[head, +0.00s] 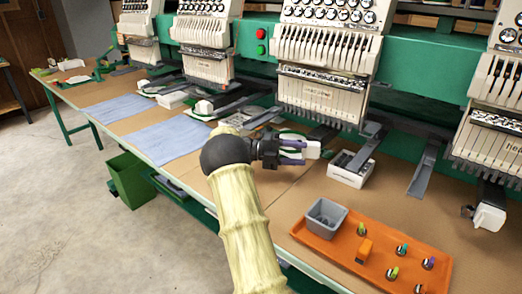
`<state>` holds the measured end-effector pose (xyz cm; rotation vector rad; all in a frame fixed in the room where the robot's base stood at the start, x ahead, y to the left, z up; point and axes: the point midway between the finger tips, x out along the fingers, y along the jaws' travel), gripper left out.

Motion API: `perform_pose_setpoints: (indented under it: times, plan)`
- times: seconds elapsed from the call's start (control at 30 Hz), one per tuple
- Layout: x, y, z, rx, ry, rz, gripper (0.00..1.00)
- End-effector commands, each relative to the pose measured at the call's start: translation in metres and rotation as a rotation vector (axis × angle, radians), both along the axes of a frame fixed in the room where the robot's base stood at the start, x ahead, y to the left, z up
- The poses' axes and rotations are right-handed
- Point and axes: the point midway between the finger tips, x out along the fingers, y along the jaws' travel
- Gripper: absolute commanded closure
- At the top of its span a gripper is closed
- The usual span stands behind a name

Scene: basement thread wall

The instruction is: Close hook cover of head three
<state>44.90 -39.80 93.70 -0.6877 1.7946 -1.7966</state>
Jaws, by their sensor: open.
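Several embroidery heads stand in a row on a green beam. The third from the left (325,90) is the large white one with a row of needles, just behind my gripper. My gripper (308,149) is below its needle bar, above the table, pointing right. The hook cover of this head cannot be made out; my gripper covers much of that area.
An orange tray (335,250) with a grey bin (326,216) and several bobbins lies at the front right. Grey metal arms (424,170) stick out under the heads. Blue cloths (165,137) lie on the left. A green bin (130,180) stands below the table edge.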

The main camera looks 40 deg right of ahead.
Motion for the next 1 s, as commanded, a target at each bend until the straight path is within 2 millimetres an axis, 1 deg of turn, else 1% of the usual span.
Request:
perform_pose_setpoints:
  times: [0.03,0.3,0.6,0.8,1.0]
  plan:
    - [0.009,0.008,0.0,0.001,-0.001,0.004,0.53]
    - [0.049,0.044,-0.001,-0.001,-0.001,0.005,0.53]
    - [0.087,0.077,-0.001,-0.001,-0.001,0.005,0.53]
    - [0.099,0.09,-0.001,0.001,0.001,0.007,0.53]
    - [0.101,0.092,-0.001,0.0,0.0,0.006,0.53]
